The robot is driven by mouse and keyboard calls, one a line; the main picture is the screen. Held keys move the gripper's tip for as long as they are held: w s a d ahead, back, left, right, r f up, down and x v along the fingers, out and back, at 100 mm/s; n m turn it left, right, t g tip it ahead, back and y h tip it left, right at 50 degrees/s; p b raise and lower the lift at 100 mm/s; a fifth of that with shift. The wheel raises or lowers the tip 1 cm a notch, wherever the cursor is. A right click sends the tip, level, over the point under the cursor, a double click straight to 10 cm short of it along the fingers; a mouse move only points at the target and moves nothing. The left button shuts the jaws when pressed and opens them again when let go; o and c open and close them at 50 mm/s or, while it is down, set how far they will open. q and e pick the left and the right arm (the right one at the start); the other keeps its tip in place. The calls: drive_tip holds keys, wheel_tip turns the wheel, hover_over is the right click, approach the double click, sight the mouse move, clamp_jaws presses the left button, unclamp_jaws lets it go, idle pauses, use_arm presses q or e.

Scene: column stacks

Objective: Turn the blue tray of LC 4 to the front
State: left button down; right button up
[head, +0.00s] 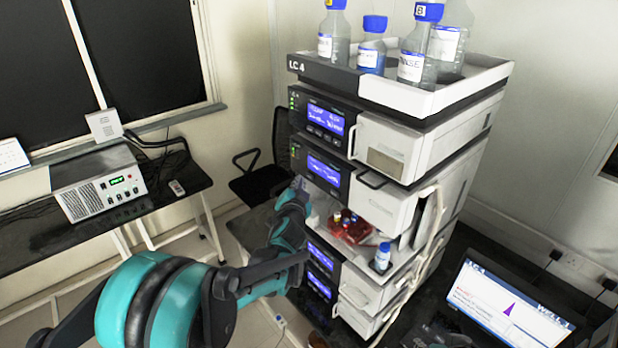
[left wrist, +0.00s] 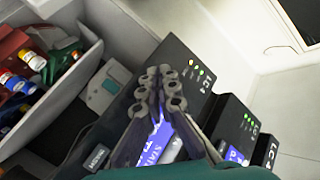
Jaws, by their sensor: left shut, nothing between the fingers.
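The LC 4 stack (head: 325,75) stands right of centre in the head view. Its open middle bay holds a red tray (head: 352,230) with vials. In the left wrist view the bay shows at the left, with a red tray part (left wrist: 12,42), a green part and several capped vials (left wrist: 32,60). I cannot make out a blue tray clearly in either view. My left gripper (head: 298,184) is at the stack's front left side, beside the bay. In the left wrist view its fingers (left wrist: 160,75) are shut and empty, in front of a module's blue display.
Several blue-capped bottles (head: 372,45) stand in the top tray (head: 455,92). A small blue-capped bottle (head: 382,257) stands at the bay's right front. A laptop (head: 510,305) is at lower right. A side table (head: 150,215) carries a control box (head: 100,190). A chair (head: 262,180) stands behind.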

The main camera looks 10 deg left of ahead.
use_arm(q)
drive_tip(key=s+a, duration=0.1)
drive_tip(key=s, duration=0.1)
drive_tip(key=s+a, duration=0.1)
drive_tip(key=shift+s+a, duration=0.35)
drive_tip(key=shift+a, duration=0.05)
idle(4.9)
drive_tip(key=s+d+f+n+g+b, duration=0.1)
drive_tip(key=s+f+n+g+b, duration=0.1)
drive_tip(key=s+f+b, duration=0.6)
drive_tip(key=s+d+f+n+g+h+b, duration=0.1)
drive_tip(key=s+f+g+b, duration=0.3)
drive_tip(key=s+f+b, duration=0.5)
drive_tip(key=s+d+f+n+g+h+b, duration=0.1)
drive_tip(key=s+f+n+g+b, duration=0.2)
drive_tip(key=s+f+b, duration=0.6)
drive_tip(key=s+f, duration=0.8)
drive_tip(key=shift+s+d, duration=0.3)
drive_tip(key=shift+s, duration=0.05)
